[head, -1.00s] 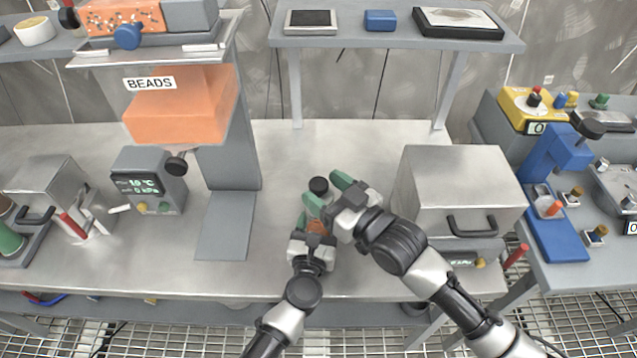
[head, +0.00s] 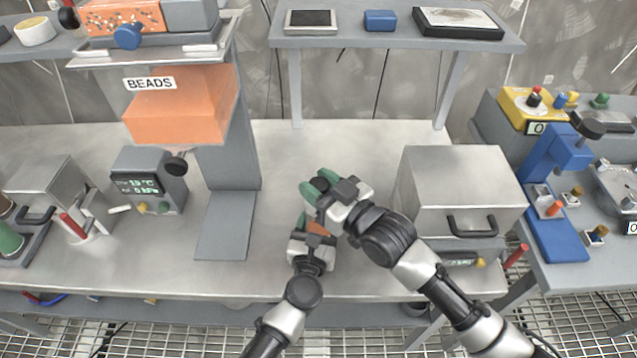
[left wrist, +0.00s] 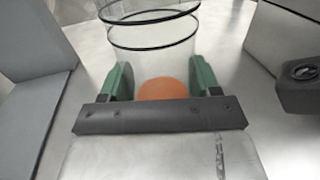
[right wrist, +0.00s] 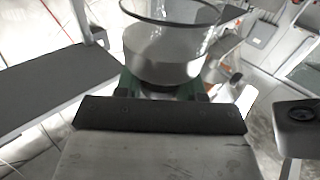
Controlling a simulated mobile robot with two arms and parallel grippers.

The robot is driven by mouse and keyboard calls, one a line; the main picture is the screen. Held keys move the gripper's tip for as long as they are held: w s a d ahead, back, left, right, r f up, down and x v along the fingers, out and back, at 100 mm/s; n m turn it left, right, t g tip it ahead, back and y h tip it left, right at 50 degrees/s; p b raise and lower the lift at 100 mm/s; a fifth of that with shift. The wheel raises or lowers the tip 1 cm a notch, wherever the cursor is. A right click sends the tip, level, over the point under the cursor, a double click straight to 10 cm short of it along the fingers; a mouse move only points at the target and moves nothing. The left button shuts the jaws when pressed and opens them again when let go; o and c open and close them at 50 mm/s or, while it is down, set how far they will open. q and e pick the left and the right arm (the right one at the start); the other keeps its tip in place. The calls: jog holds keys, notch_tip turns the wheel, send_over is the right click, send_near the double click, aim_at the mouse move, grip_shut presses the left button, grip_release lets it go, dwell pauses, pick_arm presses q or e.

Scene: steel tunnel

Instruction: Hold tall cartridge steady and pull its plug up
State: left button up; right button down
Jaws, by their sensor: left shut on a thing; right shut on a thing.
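The tall cartridge is a clear cylinder with dark rings (left wrist: 150,45) and orange contents low inside; it stands upright between green fingers in the left wrist view. In the head view only a bit of its orange part (head: 318,228) shows. My left gripper (head: 314,227) is shut around its lower part. My right gripper (head: 319,189) is shut at its top, over the plug, mostly hidden by the fingers in the head view. The right wrist view shows a clear dark-rimmed body (right wrist: 170,45) with pale grey inside, at my green fingers.
A steel box with a handle (head: 463,185) stands close right of my right arm. The bead dispenser's column (head: 228,150) and base plate (head: 224,228) are to the left. A raised shelf (head: 390,38) is behind. The bench between is clear.

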jog(key=shift+r, duration=0.85)
jog(key=c, duration=0.7)
grip_release()
jog(key=shift+f, duration=0.1)
jog(key=v, duration=1.2)
